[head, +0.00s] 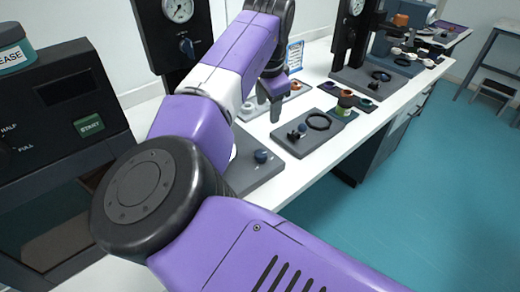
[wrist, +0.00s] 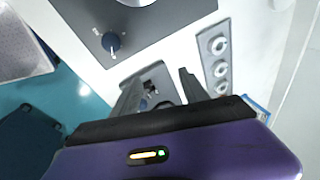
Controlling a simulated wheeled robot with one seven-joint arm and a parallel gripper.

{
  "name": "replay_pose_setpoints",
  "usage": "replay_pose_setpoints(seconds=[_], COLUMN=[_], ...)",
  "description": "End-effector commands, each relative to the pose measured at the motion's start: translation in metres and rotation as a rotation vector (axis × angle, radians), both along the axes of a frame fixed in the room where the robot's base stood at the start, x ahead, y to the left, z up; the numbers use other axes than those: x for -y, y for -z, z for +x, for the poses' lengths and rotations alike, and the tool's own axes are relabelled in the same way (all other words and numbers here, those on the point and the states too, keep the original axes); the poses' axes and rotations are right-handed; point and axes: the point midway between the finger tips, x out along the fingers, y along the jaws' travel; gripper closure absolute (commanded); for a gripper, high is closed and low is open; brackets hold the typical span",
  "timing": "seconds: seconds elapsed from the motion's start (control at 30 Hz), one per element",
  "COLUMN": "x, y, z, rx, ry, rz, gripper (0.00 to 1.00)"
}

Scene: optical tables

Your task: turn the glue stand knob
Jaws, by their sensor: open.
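My gripper (head: 269,104) is open and empty, pointing down above the white bench in the head view. Its two fingers (wrist: 160,88) show apart in the wrist view. A grey plate (wrist: 80,12) carries a dark blue knob (wrist: 111,41) with small markings beside it. This knob (head: 261,156) also shows in the head view, below my gripper and apart from it. Another dark grey base (head: 300,146) with a black ring and a small blue knob (head: 301,128) lies to the right of my gripper. No label tells which is the glue stand.
A panel with a gauge and a blue knob (head: 187,45) stands at the back. A dark machine with a START button (head: 90,125) is at left. A strip with several round sockets (wrist: 217,62) lies beside the fingers.

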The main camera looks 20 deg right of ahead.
Motion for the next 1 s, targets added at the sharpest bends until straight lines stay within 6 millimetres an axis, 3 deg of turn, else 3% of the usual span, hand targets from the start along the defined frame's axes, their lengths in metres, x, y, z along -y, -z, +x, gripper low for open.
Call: replay_pose_setpoints(seconds=[0.1,0.3,0.8,1.0], x=[-0.030,-0.045,-0.045,-0.045], y=[0.009,0.017,0.082,0.092], z=[-0.028,-0.054,-0.055,-0.055], rx=[-0.153,-0.270,-0.273,-0.272], ry=[0.042,0.111,0.122,0.121], rz=[0.099,0.153,0.158,0.158], gripper=[0.48,0.48,0.48,0.48])
